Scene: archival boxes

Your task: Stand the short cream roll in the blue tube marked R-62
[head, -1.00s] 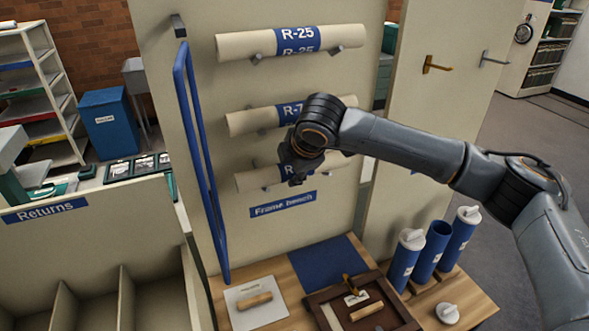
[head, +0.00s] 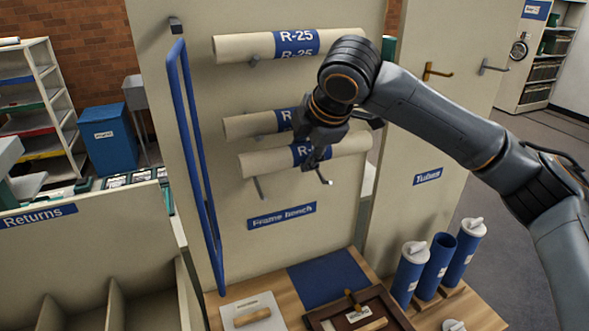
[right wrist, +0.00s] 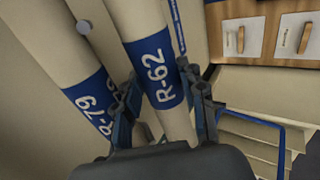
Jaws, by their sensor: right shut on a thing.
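The short cream roll (head: 260,162) has a blue band that reads R-62 in the right wrist view (right wrist: 160,82). My right gripper (head: 314,166) is shut on it around the band and holds it level, just above its pegs (head: 259,188). Three blue tubes stand on the bench at the lower right. The middle tube (head: 434,268) has an open top. The left tube (head: 408,278) and the right tube (head: 459,256) have white caps. Their labels are too small to read. My left gripper is not in view.
Roll R-25 (head: 240,47) and roll R-79 (head: 250,124) lie on pegs above; R-79 is close to the held roll. A blue rail (head: 195,160) stands at the left. The bench holds a frame (head: 392,308), a blue mat (head: 325,280) and a loose white cap (head: 453,325).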

